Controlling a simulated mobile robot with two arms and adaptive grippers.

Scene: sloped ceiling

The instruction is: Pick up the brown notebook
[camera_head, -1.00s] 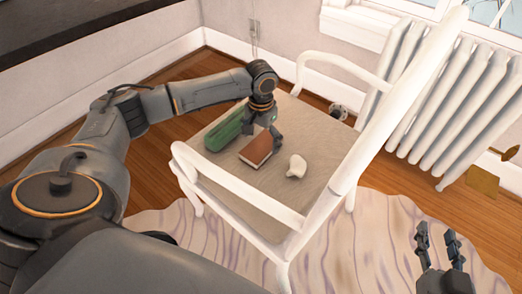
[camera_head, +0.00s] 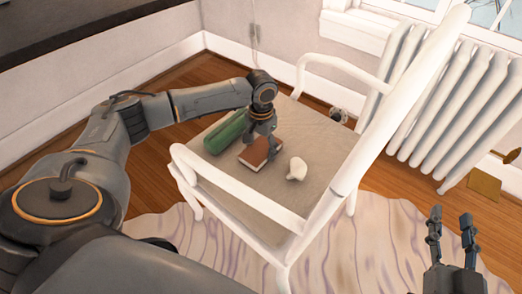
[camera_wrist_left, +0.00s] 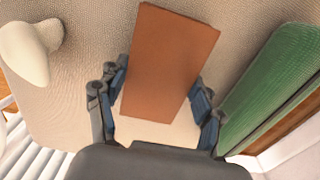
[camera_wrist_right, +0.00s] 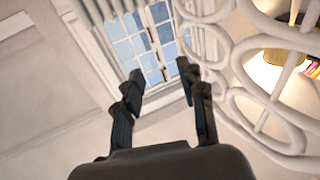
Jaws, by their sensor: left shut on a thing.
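The brown notebook (camera_head: 260,150) is on the chair's seat between a green object and a small white object. In the left wrist view the notebook (camera_wrist_left: 165,65) lies between the two fingers of my left gripper (camera_wrist_left: 158,105), its near end within the jaws. My left gripper (camera_head: 264,133) reaches down from above and is shut on the notebook. Whether the notebook is clear of the seat cannot be told. My right gripper (camera_head: 451,240) is at the lower right, away from the chair; its fingers stand apart and empty in the right wrist view (camera_wrist_right: 160,90).
The green object (camera_head: 228,132) lies left of the notebook, and the white object (camera_head: 297,168) lies right of it. The white chair's armrests and back (camera_head: 400,95) surround the seat (camera_head: 318,140). A radiator (camera_head: 455,105) stands at the right wall.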

